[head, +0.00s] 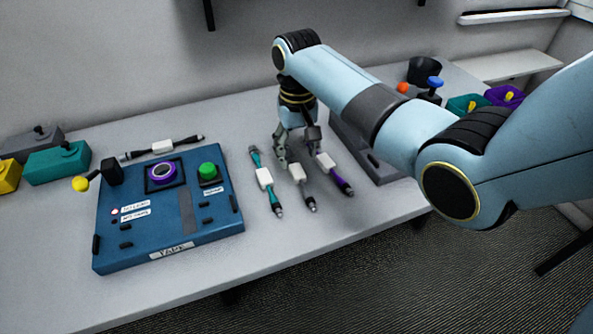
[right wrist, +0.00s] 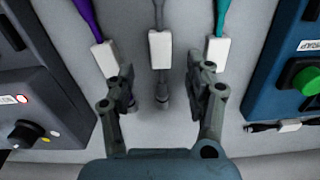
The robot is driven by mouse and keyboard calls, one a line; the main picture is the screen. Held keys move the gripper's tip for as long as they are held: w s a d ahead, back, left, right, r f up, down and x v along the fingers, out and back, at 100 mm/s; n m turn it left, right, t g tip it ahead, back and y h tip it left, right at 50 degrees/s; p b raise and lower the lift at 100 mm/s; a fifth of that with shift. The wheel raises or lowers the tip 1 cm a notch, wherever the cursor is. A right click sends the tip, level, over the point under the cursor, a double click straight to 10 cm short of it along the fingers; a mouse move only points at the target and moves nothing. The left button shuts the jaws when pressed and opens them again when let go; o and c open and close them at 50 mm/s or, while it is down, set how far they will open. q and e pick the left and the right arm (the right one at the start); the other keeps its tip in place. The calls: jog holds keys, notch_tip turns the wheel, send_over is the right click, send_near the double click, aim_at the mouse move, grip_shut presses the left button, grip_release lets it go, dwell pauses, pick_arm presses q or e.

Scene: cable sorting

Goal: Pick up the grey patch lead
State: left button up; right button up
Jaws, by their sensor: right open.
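The grey patch lead (head: 298,174) lies on the table with a white block on its middle, between the teal lead (head: 264,178) and the purple lead (head: 326,162). My right gripper (head: 296,152) points down over its rear part, with its fingers open. In the right wrist view the grey lead (right wrist: 160,48) runs down the middle between the two spread fingertips (right wrist: 163,85), apart from both. The left fingertip is close to the purple lead's white block (right wrist: 105,58), the right one close to the teal lead's block (right wrist: 217,53). My left gripper is not in view.
A blue panel (head: 135,245) with a green button stands left of the leads, with a black lead (head: 165,147) behind it. A dark grey box (head: 372,165) stands to the right. Coloured bins (head: 503,95) are at the back right. The table's front strip is clear.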

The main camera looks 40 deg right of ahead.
aim_at(297, 168)
notch_tip(297, 168, down, 5)
jog(key=shift+w+r, duration=0.1)
jog(key=shift+w, duration=0.05)
grip_shut()
dwell(0.4)
